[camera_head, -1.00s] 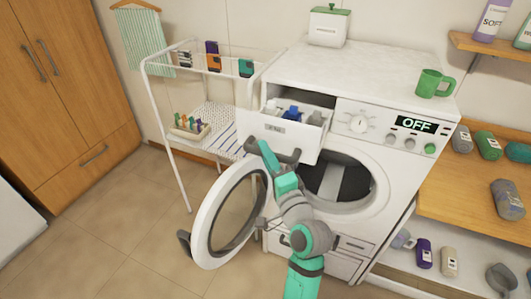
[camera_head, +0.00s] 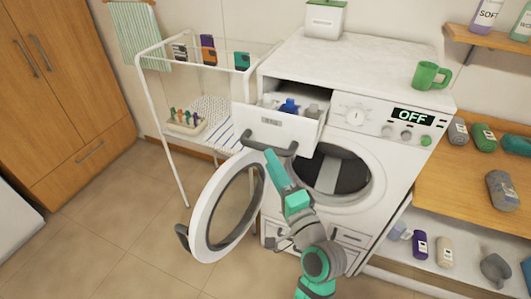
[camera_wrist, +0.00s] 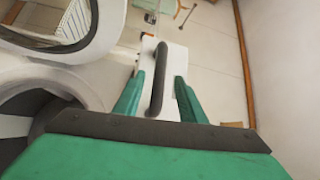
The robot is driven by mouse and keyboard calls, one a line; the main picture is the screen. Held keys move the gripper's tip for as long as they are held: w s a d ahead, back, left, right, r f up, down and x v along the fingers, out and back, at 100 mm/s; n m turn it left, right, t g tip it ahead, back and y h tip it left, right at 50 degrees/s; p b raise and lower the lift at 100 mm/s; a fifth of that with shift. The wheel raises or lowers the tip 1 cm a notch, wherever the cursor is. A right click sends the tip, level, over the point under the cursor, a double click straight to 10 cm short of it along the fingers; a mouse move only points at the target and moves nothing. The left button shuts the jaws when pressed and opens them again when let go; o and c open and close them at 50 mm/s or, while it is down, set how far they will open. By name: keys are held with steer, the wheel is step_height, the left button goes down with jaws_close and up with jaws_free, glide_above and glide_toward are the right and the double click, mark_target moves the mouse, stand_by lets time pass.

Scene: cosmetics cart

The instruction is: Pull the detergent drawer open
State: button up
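The detergent drawer (camera_head: 250,124) of the white washing machine (camera_head: 360,57) is pulled out at the upper left of the machine in the head view, with a blue bottle and greyish containers inside. Its dark bar handle (camera_head: 288,149) runs along the lower front. The handle also shows in the wrist view (camera_wrist: 158,80), before the white drawer front (camera_wrist: 176,62). My green gripper (camera_wrist: 157,98) is open, with a finger on each side of the handle and visible gaps. In the head view my gripper (camera_head: 271,158) is just in front of and below the handle.
The round washer door (camera_head: 199,216) hangs open left of my arm, below the drawer. A white drying rack (camera_head: 160,110) stands close on the left. A green mug (camera_head: 427,76) and a white box (camera_head: 325,20) stand on the machine. Shelves (camera_head: 430,197) with containers are at right.

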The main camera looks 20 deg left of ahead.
steer(key=shift+v, duration=2)
steer(key=s+d+f+t+h, duration=0.1)
steer(key=s+d+f+h, duration=0.25)
steer(key=f, duration=0.35)
steer(key=s+d+f+m+h, duration=0.1)
steer(key=s+d+f+h, duration=0.3)
steer(key=f, duration=0.4)
steer(key=s+d+f+t+h, duration=0.1)
steer(key=s+d+f+h, duration=0.1)
steer(key=s+f+h, duration=0.4)
steer(key=s+d+f+n, duration=0.1)
steer(key=s+n, duration=0.3)
steer(key=s, duration=0.5)
steer(key=s+d+f+n, duration=0.1)
steer(key=s+n, duration=0.3)
steer(key=s, duration=0.6)
steer(key=shift+s+d+f+n+g, duration=0.25)
steer(key=shift+d+f+n+g, duration=0.1)
steer(key=shift+d, duration=0.45)
